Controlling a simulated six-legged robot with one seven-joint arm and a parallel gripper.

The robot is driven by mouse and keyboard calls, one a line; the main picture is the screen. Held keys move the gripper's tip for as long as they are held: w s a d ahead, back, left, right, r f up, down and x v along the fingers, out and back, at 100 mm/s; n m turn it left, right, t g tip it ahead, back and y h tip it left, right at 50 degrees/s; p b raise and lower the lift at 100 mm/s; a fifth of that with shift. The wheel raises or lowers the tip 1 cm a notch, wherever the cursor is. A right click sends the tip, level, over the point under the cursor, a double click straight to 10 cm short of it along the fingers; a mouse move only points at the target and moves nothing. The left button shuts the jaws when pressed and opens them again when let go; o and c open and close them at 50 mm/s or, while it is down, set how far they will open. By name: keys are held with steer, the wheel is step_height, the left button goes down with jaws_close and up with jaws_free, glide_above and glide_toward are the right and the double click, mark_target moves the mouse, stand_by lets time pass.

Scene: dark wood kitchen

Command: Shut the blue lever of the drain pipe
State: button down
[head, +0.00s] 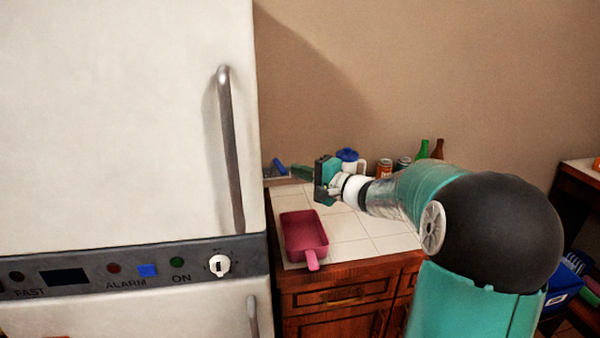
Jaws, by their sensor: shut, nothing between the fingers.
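A small blue lever (280,166) shows at the back left corner of the tiled counter, close to the fridge side. A grey piece under it, which may be the drain pipe (277,175), is small and partly hidden by the fridge edge. My gripper (301,172) is just right of the lever in the head view. Its dark green fingers look shut and empty, pointing left toward the lever. A small gap shows between the fingers and the lever, but I cannot tell the depth or whether they touch. How far the lever is turned is unclear.
A pink pan (304,236) lies on the counter (365,226) in front of my gripper. A blue-lidded white jar (348,156), cans (385,167) and bottles (437,149) stand along the wall. The tall white fridge (120,110) blocks the left. Clear tiles lie right of the pan.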

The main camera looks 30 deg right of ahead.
steer(key=v, duration=1.1)
steer(key=shift+s+a, duration=0.2)
steer(key=shift+s, duration=0.05)
